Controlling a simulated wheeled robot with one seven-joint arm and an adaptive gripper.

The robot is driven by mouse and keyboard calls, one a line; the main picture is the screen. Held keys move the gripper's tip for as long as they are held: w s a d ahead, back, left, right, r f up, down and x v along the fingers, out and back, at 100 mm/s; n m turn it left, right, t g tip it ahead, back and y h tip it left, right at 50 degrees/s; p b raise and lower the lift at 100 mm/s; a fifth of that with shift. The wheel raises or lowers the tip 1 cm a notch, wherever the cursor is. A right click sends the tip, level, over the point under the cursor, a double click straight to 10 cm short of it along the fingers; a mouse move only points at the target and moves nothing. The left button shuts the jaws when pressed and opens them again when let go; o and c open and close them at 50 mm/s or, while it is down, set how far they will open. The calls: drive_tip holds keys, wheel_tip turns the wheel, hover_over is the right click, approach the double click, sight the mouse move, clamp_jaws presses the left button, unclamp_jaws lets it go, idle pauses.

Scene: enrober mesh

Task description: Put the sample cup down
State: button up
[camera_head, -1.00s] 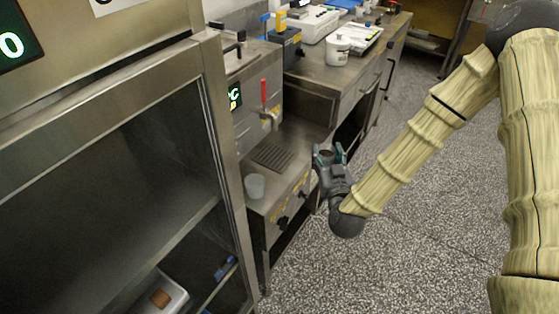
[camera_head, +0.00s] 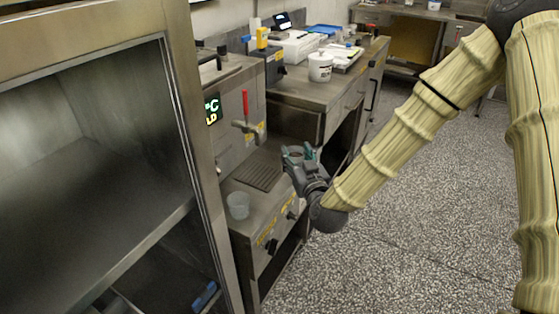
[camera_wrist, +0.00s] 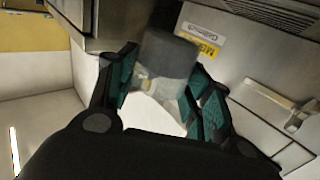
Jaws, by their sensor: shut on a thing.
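My gripper (camera_head: 300,155) is shut on a small greyish, cloudy cup, which I take to be the sample cup (camera_wrist: 168,58). In the wrist view the cup sits between the two teal-padded fingers; its lower part is pale and its contents are hard to make out. In the head view the gripper is in front of the dispenser's drip grate (camera_head: 258,176), near the counter's front edge; the held cup is mostly hidden there by the fingers. I cannot tell whether the cup touches anything below.
A clear empty-looking cup (camera_head: 238,205) stands on the steel ledge left of the grate. A red-handled tap (camera_head: 245,120) is above the grate. A white tub (camera_head: 320,67) stands on the counter behind. A steel cabinet (camera_head: 190,150) is at left; speckled floor is free at right.

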drive_tip(key=w, duration=0.4)
drive_tip(key=w+d+f, duration=0.1)
drive_tip(key=w, duration=0.4)
drive_tip(key=w+d, duration=0.1)
drive_tip(key=w, duration=0.4)
drive_tip(key=shift+f, duration=0.2)
drive_tip(key=shift+w+f, duration=0.15)
drive_tip(key=shift+w, duration=0.15)
drive_tip(key=shift+f+b, duration=0.3)
drive_tip(key=shift+f, duration=1.35)
drive_tip(key=shift+f, duration=0.15)
drive_tip(key=o, duration=1.2)
drive_tip(key=shift+c, duration=0.2)
